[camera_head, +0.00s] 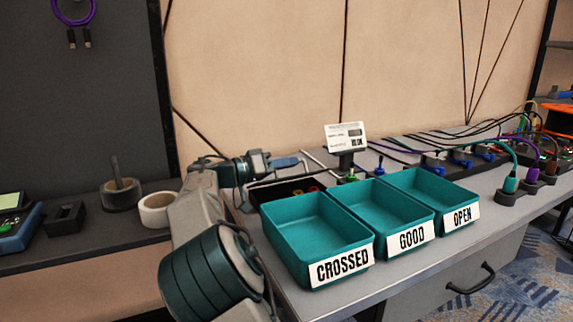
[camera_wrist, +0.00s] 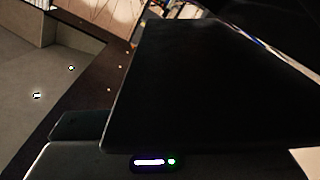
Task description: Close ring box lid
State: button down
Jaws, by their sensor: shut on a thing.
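My gripper (camera_head: 290,162) reaches in from the left, beyond the teal trays, and shows small in the head view. A low black box (camera_head: 272,192), which looks like the ring box, lies just below it with red and yellow bits inside. The near tray hides part of this box. In the wrist view a large flat black panel (camera_wrist: 205,90), which looks like the lid, fills the middle close to the camera. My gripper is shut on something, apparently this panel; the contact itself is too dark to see.
Three teal trays labelled CROSSED (camera_head: 318,232), GOOD (camera_head: 378,210) and OPEN (camera_head: 428,190) stand close in front. A small display sign (camera_head: 345,137) stands behind them. Cables and connectors run along the bench to the right. A white tape roll (camera_head: 157,209) lies at left.

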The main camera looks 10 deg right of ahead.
jog(key=shift+f, duration=0.1)
jog(key=c, duration=1.5)
grip_release()
jog(key=shift+a, duration=0.1)
jog(key=p+v, duration=0.4)
jog(key=v, duration=0.9)
jog(key=shift+s+a, duration=0.15)
jog(key=shift+a, duration=0.25)
